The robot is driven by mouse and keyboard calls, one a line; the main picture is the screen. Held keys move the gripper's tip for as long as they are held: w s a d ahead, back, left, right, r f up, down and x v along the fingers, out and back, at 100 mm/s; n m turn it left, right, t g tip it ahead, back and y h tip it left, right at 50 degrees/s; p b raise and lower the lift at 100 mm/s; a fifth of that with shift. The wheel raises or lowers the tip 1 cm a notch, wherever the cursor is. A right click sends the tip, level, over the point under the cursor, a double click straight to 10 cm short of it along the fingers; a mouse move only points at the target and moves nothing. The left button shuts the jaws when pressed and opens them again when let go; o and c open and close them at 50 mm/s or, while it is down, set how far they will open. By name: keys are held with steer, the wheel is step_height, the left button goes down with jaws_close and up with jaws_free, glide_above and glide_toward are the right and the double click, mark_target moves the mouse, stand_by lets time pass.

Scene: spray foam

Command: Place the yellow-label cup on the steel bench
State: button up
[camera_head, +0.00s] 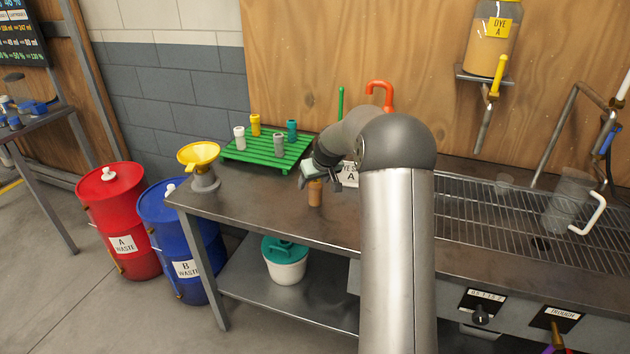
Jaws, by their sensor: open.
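A small amber-brown cup (315,193) stands upright on the steel bench (265,212), left of my arm. No yellow label can be made out on it. My gripper (324,179) is open, just above and around the top of this cup. I cannot tell whether its fingers touch the cup, as my wrist partly covers them. A small yellow-topped container (255,125) stands on the green rack (240,157) at the back left of the bench.
White, grey and teal containers also stand on the rack. A yellow funnel (199,155) sits at the bench's left corner. A white sign (350,174) is behind my gripper. A wire grate (480,215) lies to the right. The bench front left is clear.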

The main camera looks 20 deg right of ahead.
steer(key=b+v, duration=0.1)
steer(key=v, duration=1.1)
steer(key=s+a+f+g, duration=0.1)
steer(key=s+a+g, duration=0.1)
steer(key=s+a, duration=1.1)
steer(key=s+a+f+g, duration=0.1)
steer(key=s+a+f, duration=0.1)
steer(key=s, duration=0.6)
steer(key=s+a+f+g, duration=0.1)
steer(key=s+a+f, duration=0.2)
steer(key=s, duration=0.4)
steer(key=s+a+f+g, duration=0.1)
steer(key=s+a+f, duration=0.1)
steer(key=s, duration=0.6)
steer(key=shift+s+a+g, duration=0.3)
steer(key=shift+s+a, duration=0.05)
steer(key=shift+a, duration=0.05)
steer(key=shift+f, duration=0.15)
